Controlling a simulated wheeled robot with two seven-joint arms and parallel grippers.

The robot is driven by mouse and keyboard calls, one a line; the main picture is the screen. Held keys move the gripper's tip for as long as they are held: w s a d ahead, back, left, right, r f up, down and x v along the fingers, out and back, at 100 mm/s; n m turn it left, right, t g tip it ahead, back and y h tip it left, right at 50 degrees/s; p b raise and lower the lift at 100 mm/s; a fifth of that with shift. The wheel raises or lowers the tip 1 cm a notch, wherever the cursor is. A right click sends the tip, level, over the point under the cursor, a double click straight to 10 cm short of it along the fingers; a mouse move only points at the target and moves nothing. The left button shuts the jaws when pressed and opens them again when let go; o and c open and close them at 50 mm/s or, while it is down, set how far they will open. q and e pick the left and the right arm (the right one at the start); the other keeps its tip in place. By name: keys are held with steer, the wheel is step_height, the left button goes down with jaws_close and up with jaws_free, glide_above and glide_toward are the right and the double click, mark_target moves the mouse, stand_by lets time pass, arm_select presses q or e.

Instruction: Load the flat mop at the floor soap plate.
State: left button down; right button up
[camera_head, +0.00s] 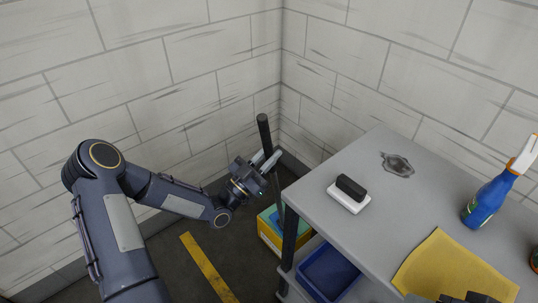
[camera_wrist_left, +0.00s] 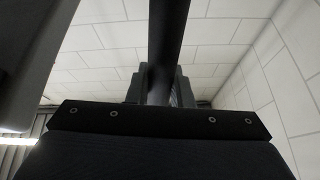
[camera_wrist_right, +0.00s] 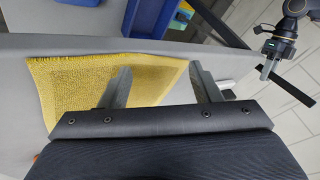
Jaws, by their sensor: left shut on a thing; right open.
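My left gripper (camera_head: 262,165) is shut on the dark handle (camera_head: 264,130) of the flat mop, near its upper end. The handle stands nearly upright by the wall corner and also crosses the left wrist view (camera_wrist_left: 168,40). A yellow box with a blue-green top (camera_head: 268,232) sits on the floor below, partly behind the table leg. I cannot make out the mop head or tell whether it touches the box. My right gripper (camera_wrist_right: 162,80) is open and empty above the yellow cloth (camera_wrist_right: 75,85) on the table.
A blue bin (camera_head: 328,270) is on the shelf below. A yellow stripe (camera_head: 208,268) marks the floor. Walls close the corner behind the handle.

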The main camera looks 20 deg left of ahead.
mark_target(269, 135)
arm_select(q)
steer(key=shift+r+p, duration=1.4)
steer(key=shift+r, duration=2.2)
steer(key=shift+f, duration=0.1)
